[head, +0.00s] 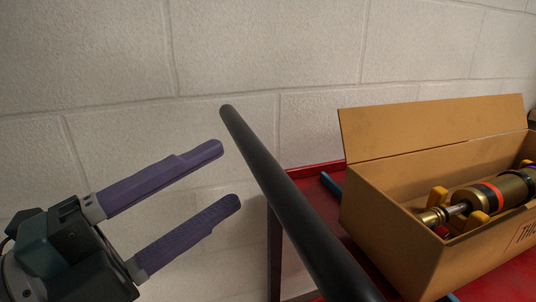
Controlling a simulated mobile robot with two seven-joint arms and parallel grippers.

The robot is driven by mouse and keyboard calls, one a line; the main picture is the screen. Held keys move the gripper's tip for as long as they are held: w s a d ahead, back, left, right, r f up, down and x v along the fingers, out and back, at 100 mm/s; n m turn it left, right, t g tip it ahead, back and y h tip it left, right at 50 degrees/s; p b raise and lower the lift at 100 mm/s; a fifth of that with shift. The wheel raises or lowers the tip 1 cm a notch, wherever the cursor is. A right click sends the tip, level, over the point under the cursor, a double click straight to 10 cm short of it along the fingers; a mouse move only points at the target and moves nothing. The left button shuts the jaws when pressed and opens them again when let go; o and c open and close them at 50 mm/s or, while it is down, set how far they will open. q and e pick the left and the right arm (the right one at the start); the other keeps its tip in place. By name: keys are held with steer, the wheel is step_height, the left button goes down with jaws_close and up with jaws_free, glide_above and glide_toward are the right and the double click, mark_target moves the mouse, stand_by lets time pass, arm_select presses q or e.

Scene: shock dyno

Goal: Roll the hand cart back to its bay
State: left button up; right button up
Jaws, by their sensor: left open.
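The hand cart shows as a red tray top (312,171) at lower centre and right in the head view. A thick dark bar (285,200), which looks like its handle, slants from upper centre down to the bottom edge in front of the red top. My left gripper (230,175) is open and empty at the left, its two purple fingers pointing toward the bar. The fingertips appear apart from the bar, just left of it. The cart's wheels, lower part and its bay are out of view. My right gripper is not in view.
An open cardboard box (398,235) stands on the cart's red top, holding a gold and black shock absorber (490,195) with yellow pieces. Blue strips (331,184) show beside the box. A white block wall (270,60) stands behind everything.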

arm_select(q)
steer(key=x, duration=0.9)
steer(key=shift+d, duration=0.25)
steer(key=shift+r, duration=0.15)
jaws_close()
stand_by(0.9)
